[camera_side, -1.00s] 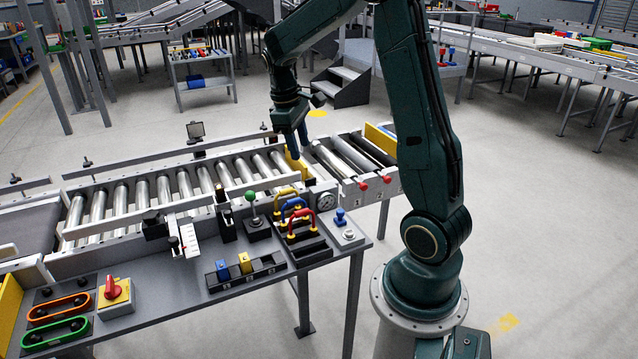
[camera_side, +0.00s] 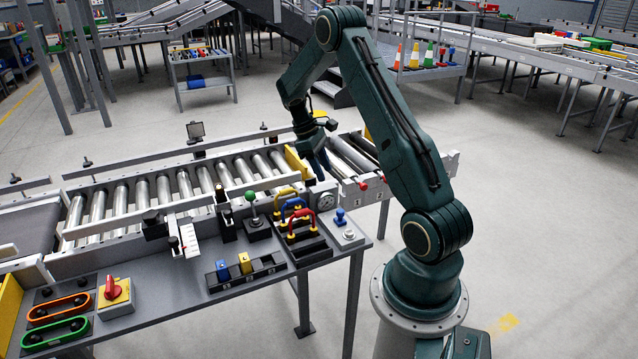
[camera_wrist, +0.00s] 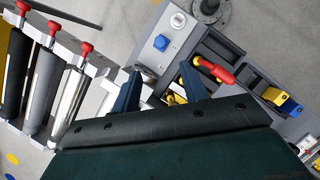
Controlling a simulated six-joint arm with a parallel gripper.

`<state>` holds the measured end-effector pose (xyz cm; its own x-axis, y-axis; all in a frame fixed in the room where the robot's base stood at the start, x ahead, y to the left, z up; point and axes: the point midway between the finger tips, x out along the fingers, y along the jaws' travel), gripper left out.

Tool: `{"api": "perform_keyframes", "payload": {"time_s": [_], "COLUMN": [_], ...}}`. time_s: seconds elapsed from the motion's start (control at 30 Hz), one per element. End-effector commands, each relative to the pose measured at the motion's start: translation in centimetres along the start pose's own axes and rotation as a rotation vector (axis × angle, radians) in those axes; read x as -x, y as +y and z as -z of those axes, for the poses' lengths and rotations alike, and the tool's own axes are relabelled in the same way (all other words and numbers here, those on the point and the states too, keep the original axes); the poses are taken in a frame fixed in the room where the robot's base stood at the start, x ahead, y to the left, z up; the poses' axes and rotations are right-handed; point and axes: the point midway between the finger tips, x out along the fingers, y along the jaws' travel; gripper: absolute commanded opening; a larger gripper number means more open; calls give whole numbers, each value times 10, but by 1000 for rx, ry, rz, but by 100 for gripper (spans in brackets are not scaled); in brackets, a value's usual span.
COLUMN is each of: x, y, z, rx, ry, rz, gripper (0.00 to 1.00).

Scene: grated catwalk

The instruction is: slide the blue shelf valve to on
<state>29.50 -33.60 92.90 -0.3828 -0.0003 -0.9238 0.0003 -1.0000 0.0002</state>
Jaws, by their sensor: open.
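My gripper (camera_side: 318,163) is open and empty, above the rollers' right end, behind the panel. In the wrist view its two blue fingers (camera_wrist: 160,86) are spread apart. Several blue controls show, and I cannot tell for certain which is the shelf valve. A blue arched handle (camera_side: 293,203) stands between a yellow one (camera_side: 286,192) and a red one (camera_side: 300,220); the red one also shows in the wrist view (camera_wrist: 213,70). A blue slider block (camera_side: 222,270) sits in a black track beside a yellow block (camera_side: 246,263), right of the fingers in the wrist view (camera_wrist: 291,105).
A blue knob (camera_side: 341,216) on a grey plate, a gauge (camera_side: 326,200) and a green-topped lever (camera_side: 251,197) crowd the panel. A red rotary switch (camera_side: 112,290) and orange and green handles lie at left.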

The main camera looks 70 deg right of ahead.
Motion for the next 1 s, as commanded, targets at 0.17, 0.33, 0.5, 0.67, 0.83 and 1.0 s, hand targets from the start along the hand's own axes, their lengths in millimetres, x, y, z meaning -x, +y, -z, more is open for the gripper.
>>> {"api": "perform_keyframes", "payload": {"time_s": [0.17, 0.33, 0.5, 0.67, 0.83, 1.0], "x": [-8, -26, -49, -74, -100, -121], "y": [0, 0, -1, -1, -1, -1], "z": [0, -1, -1, -1, 0, -1], "rx": [1, -1, 0, -1, -1, -1], "ry": [-2, -3, -4, -3, -2, -2], "rz": [2, 3, 4, 4, 4, 4], "gripper": [44, 44, 44, 44, 44, 44]}}
